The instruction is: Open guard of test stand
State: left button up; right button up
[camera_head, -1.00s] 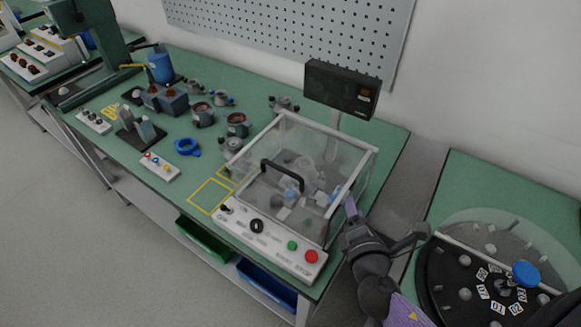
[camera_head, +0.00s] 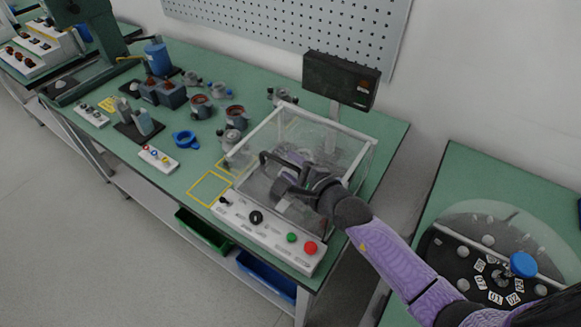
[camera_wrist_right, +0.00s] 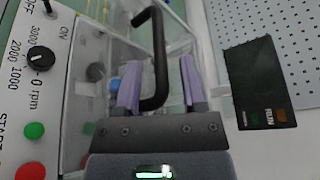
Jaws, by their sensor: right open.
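The test stand's clear guard (camera_head: 345,138) has a pale frame and sits closed over the stand on the green bench. Its black handle (camera_wrist_right: 158,60) is on the front face; in the head view the handle (camera_head: 272,160) is partly hidden by my gripper. My right gripper (camera_head: 285,178) is at the handle, its fingers open. In the right wrist view the handle stands between the two purple fingers (camera_wrist_right: 160,85), with gaps to each side. My left gripper is not in view.
The control panel (camera_head: 270,232) with a black knob, green button and red button runs along the front. A dark display box (camera_head: 342,80) stands behind the guard. A round black turntable (camera_head: 465,265) is at the right. Motor parts (camera_head: 200,105) lie on the bench at left.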

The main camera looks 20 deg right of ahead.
jog(key=shift+w+a+f, duration=0.1)
jog(key=shift+w+a, duration=0.05)
jog(key=shift+w, duration=0.2)
grip_shut()
dwell(1.2)
